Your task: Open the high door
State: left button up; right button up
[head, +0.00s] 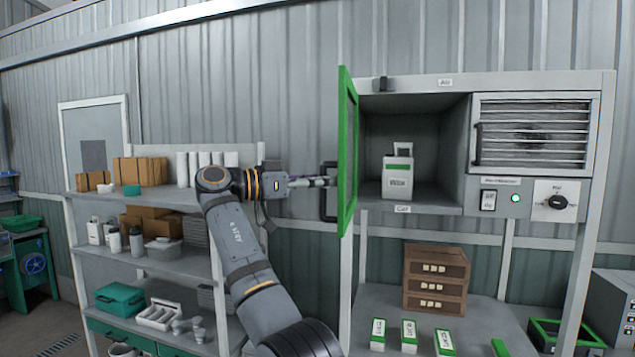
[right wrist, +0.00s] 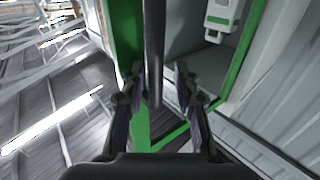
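The high door (head: 348,150) is a green-framed panel on the left of the upper cabinet. It stands swung out, almost edge-on in the head view, and the compartment behind it is exposed. Its black bar handle (head: 328,192) is on the door's left-facing side; in the right wrist view the handle (right wrist: 154,50) runs down between the fingers. My right gripper (head: 322,182) is at the handle. In the right wrist view its fingers (right wrist: 159,72) are apart on either side of the bar, with a visible gap on the right. My left gripper is not in view.
The open compartment (head: 425,113) holds a white and green device (head: 398,175). A vent panel (head: 532,132) and a control knob (head: 557,202) are to its right. A brown crate stack (head: 436,278) stands on the bench below. Loaded shelves (head: 150,200) stand left of my arm.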

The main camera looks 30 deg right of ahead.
jog(key=w+a, duration=0.1)
jog(key=a, duration=0.6)
jog(key=shift+w+f, duration=0.2)
jog(key=shift+w, duration=0.05)
dwell(0.5)
